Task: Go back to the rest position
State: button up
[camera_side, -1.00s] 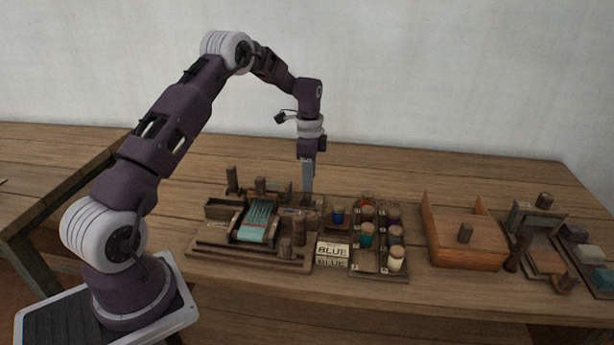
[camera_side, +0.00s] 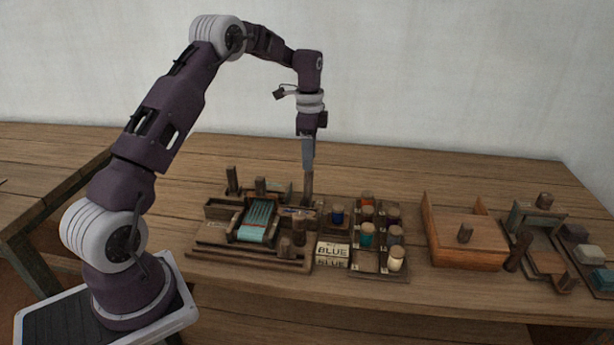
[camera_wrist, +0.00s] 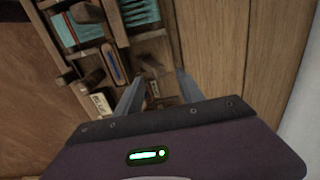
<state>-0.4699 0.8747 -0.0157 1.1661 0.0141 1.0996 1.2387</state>
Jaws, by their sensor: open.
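My gripper (camera_side: 307,168) points straight down above the right end of the small loom (camera_side: 225,247), close to a brown upright post (camera_side: 308,188). In the wrist view its two fingers (camera_wrist: 157,90) are spread with nothing held between them. The loom carries a teal striped cloth (camera_side: 257,220), which also shows in the wrist view (camera_wrist: 138,12). Whether the fingertips touch the post cannot be told.
A rack of bobbins (camera_side: 366,262) and a "BLUE" card (camera_side: 332,250) stand right of the loom. Farther right are a wooden box (camera_side: 470,258) and a small stand (camera_side: 540,225) with coloured blocks (camera_side: 590,254). The table behind is clear.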

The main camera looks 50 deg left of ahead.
jog(key=shift+r, duration=0.1)
jog(key=s+d+r+n+t, duration=0.2)
jog(key=s+d+r, duration=0.5)
jog(key=d+r, duration=0.15)
jog(key=s+d+r+n+t, duration=0.1)
jog(key=s+d+r+n, duration=0.2)
jog(key=s+d+r, duration=0.55)
jog(key=s+d+n+t, duration=0.1)
jog(key=s+d+n, duration=0.1)
jog(key=s, duration=0.6)
jog(key=s+d+n+t, duration=0.1)
jog(key=s+d, duration=0.3)
jog(key=s, duration=0.5)
jog(key=shift+f+n+t, duration=0.3)
jog(key=shift+n, duration=0.2)
